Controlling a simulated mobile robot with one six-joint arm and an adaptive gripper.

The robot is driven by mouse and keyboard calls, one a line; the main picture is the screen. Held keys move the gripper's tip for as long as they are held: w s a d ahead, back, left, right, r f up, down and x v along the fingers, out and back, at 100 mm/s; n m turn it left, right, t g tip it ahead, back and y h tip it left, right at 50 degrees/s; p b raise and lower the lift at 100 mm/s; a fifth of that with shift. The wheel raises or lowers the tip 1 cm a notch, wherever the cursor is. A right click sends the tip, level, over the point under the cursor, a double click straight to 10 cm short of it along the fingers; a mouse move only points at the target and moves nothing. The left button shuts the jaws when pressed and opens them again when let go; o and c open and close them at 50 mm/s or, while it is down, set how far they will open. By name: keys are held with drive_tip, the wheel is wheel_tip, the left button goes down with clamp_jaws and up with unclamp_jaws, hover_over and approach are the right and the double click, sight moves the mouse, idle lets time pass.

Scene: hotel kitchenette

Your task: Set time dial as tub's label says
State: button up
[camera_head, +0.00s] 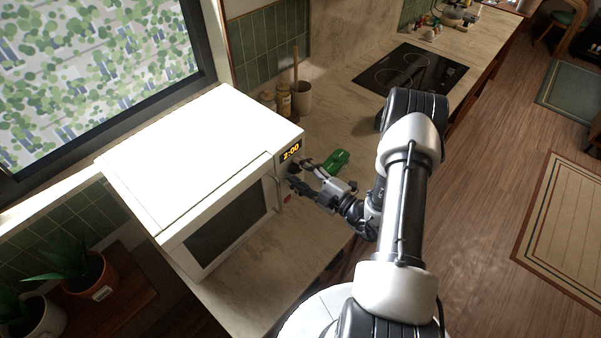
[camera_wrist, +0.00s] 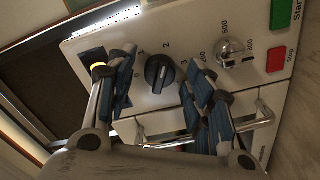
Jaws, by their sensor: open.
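My gripper (camera_head: 302,176) is in front of the panel. In the wrist view my gripper (camera_wrist: 157,82) is open, one finger on each side of the black dial, with nothing clearly held; I cannot tell whether they touch it. No readable tub label is in view. A green object (camera_head: 337,160) lies behind my gripper, partly hidden; I cannot tell what it is.
A silver knob (camera_wrist: 235,52) with numbers such as 500 and 600 sits beside the dial, close to one finger. A green Start button (camera_wrist: 281,14) and a red button (camera_wrist: 276,61) are beyond it. Jars (camera_head: 283,99) and a utensil crock (camera_head: 302,97) stand behind the microwave.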

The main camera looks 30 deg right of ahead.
drive_tip(key=v, duration=1.2)
idle(0.5)
